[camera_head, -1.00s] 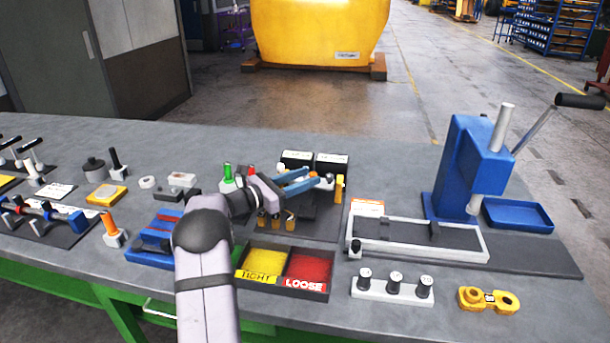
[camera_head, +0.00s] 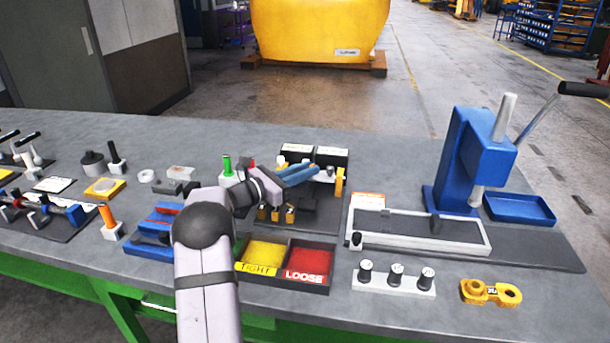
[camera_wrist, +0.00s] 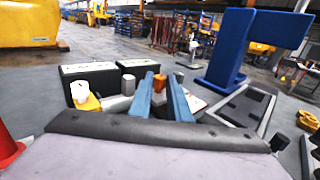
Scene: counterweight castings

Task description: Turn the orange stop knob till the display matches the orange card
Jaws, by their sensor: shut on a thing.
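My gripper (camera_head: 312,170) has blue fingers and is low over the dark fixture in the middle of the bench. In the wrist view the fingers (camera_wrist: 163,77) are shut on an orange knob (camera_wrist: 160,83), which shows between them. In the head view the fingers hide the knob. Behind the fixture stand two black display boxes (camera_head: 296,149) (camera_head: 331,155) with white faces; they also show in the wrist view (camera_wrist: 90,77). Their readings are too small to read. A white card with an orange band (camera_head: 368,201) lies at the left end of the press tray.
A blue press (camera_head: 470,160) and a long tray (camera_head: 420,245) stand to the right. A bin with yellow and red compartments (camera_head: 283,287) is in front. A green-topped post (camera_head: 227,166) stands left of my gripper, and a yellow post (camera_head: 339,181) to its right.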

